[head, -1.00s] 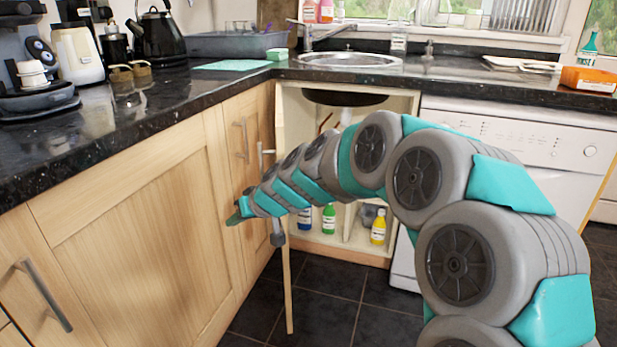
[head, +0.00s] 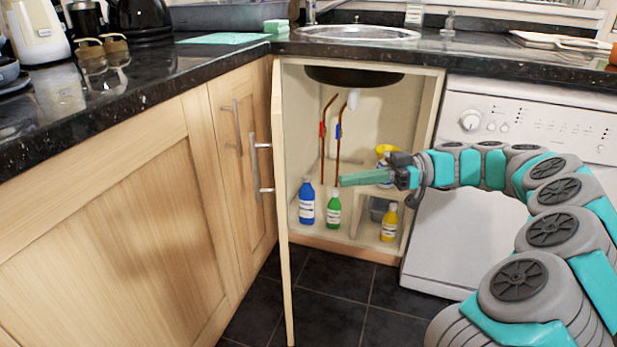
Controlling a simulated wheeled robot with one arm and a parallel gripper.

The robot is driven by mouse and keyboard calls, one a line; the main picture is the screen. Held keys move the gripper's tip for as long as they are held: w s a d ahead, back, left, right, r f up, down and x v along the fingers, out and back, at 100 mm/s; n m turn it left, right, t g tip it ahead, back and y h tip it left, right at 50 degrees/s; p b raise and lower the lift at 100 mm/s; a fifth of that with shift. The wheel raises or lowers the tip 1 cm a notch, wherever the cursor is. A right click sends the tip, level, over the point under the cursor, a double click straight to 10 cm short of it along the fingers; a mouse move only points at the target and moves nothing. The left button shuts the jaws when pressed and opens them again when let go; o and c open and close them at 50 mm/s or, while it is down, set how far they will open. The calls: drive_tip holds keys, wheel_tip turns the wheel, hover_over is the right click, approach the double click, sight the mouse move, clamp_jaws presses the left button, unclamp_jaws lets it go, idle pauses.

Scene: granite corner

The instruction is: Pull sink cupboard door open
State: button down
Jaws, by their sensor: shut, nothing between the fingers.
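The sink cupboard door (head: 283,215) is pale wood and stands swung out, seen nearly edge-on, beside the left cabinets. Its metal bar handle (head: 256,165) is on the left-facing side of the door. The cupboard's inside (head: 375,110) is exposed, with pipes and bottles. My gripper (head: 350,180) points left in front of the opening, to the right of the door. It is shut and empty, apart from the door and handle.
A blue bottle (head: 307,200), a green bottle (head: 333,210) and a yellow bottle (head: 389,223) stand inside the cupboard. A white dishwasher (head: 445,240) is on the right. The dark tiled floor (head: 345,300) in front is clear. A granite counter (head: 60,110) runs above.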

drive_tip(key=w+d+f+t+y, duration=0.1)
drive_tip(key=w+d, duration=0.1)
drive_tip(key=d, duration=0.2)
drive_tip(key=p, duration=0.1)
approach(256, 184)
drive_tip(key=shift+w+a+f+n, duration=0.3)
drive_tip(key=shift+w+a+f, duration=0.15)
drive_tip(key=shift+w+a, duration=0.3)
drive_tip(key=a+m+t+b, duration=0.1)
drive_tip(key=a+b, duration=0.2)
drive_tip(key=a+m+t+b, duration=0.1)
drive_tip(key=a+t+b, duration=0.1)
drive_tip(key=a+b, duration=0.1)
drive_tip(key=a+m+t+b, duration=0.1)
drive_tip(key=a+b, duration=0.2)
drive_tip(key=a, duration=0.2)
drive_tip(key=shift+s+a+t, duration=0.25)
drive_tip(key=shift+t, duration=0.15)
